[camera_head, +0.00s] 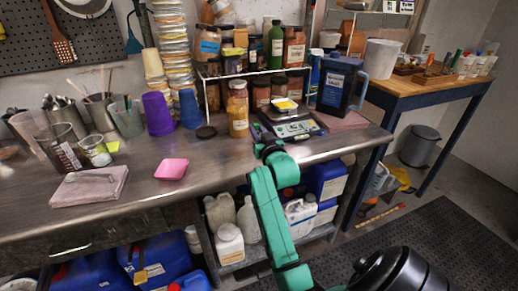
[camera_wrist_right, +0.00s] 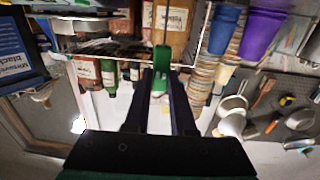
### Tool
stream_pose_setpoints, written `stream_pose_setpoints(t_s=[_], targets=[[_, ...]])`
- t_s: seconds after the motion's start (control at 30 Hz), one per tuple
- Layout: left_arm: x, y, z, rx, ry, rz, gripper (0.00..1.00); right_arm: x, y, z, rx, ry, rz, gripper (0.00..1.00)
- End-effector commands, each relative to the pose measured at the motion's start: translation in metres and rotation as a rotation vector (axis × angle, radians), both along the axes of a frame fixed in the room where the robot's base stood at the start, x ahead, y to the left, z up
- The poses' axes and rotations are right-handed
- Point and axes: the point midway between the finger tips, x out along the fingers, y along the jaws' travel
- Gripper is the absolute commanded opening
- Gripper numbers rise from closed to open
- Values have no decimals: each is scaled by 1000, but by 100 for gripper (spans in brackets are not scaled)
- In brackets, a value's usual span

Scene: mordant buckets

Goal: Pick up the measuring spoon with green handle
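My right gripper (camera_wrist_right: 161,74) has its two dark fingers reaching forward in the right wrist view, which is upside down. Between the fingertips is a green piece with a thin stem running toward the top of the picture, apparently the measuring spoon with green handle (camera_wrist_right: 160,57). The fingers appear closed against its sides; its bowl I cannot make out. In the head view my green right arm reaches up to the bench edge, just in front of the scale (camera_head: 293,128), and hides the fingertips. I cannot make out the spoon there. My left gripper is out of view.
A wire rack (camera_head: 247,73) with several jars stands behind the scale. An orange jar (camera_head: 238,110) is left of the scale, a dark blue jug (camera_head: 340,85) right of it. A pink dish (camera_head: 171,169) lies on the bench, with clear metal surface around it.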

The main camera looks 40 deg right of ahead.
Motion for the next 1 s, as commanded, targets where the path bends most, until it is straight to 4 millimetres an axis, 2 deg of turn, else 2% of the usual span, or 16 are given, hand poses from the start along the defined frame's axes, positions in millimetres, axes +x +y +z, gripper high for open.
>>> stream_pose_setpoints(t_s=[0.33, 0.5, 0.63, 0.9, 1.0], targets=[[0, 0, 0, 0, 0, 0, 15, 0, 0, 1, 0, 1, 0, 0], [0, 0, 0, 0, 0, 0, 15, 0, 0, 18, -3, -2, 0, 0], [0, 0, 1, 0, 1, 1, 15, 0, 0, 50, -4, -6, 0, 0], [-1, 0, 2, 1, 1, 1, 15, -1, 0, 152, -4, -8, -1, 0], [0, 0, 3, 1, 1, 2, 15, -1, 0, 178, -4, -6, -2, 0]])
